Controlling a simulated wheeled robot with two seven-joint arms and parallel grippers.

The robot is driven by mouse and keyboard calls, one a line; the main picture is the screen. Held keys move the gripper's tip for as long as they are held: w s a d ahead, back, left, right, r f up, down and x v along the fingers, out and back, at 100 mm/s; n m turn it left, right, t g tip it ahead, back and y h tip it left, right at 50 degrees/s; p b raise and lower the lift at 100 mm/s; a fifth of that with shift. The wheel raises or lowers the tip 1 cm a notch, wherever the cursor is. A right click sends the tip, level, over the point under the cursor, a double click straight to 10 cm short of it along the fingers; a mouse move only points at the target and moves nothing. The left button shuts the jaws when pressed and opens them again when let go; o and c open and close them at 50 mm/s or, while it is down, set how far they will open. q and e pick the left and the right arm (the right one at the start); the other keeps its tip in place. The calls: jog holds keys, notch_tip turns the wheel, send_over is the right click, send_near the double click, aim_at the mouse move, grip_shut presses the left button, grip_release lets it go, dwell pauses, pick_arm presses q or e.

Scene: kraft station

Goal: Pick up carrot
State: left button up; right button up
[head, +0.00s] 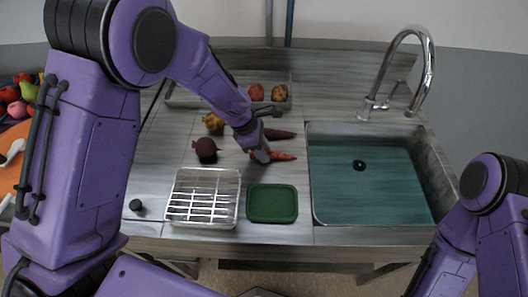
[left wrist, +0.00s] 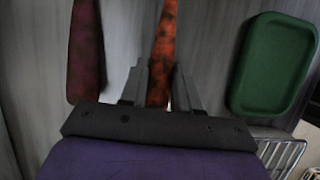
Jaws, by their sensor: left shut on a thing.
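The orange carrot (head: 284,156) lies on the grey wood-look counter, left of the sink, in the head view. My left gripper (head: 262,156) reaches down over its left part and is shut on it. In the left wrist view the carrot (left wrist: 161,55) stands between the two fingers of my left gripper (left wrist: 158,90), and part of it is hidden by the gripper body. I cannot tell whether the carrot is clear of the counter. My right arm shows at the right edge of the head view, but its gripper is out of view.
A dark reddish root (head: 279,134) lies just behind the carrot. A beet (head: 205,149) and a yellowish vegetable (head: 213,123) are to the left. A metal rack (head: 169,207) and a green board (head: 272,216) lie in front. The sink (head: 312,200) is at right.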

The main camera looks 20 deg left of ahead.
aim_at(269, 152)
pick_arm(q)
jog(key=shift+r, duration=0.1)
jog(key=shift+r, duration=0.25)
notch_tip(269, 152, up, 3)
jog(key=shift+a, duration=0.1)
jog(key=s+a+r+p, duration=0.2)
jog(key=s+r, duration=0.2)
jog(key=s, duration=0.2)
jog(key=s+a+r+p, duration=0.2)
jog(key=s+r+p, duration=0.1)
jog(key=s+r, duration=0.2)
jog(key=shift+s+r, duration=0.15)
jog(key=shift+s, duration=1.05)
jog(key=shift+w, duration=0.1)
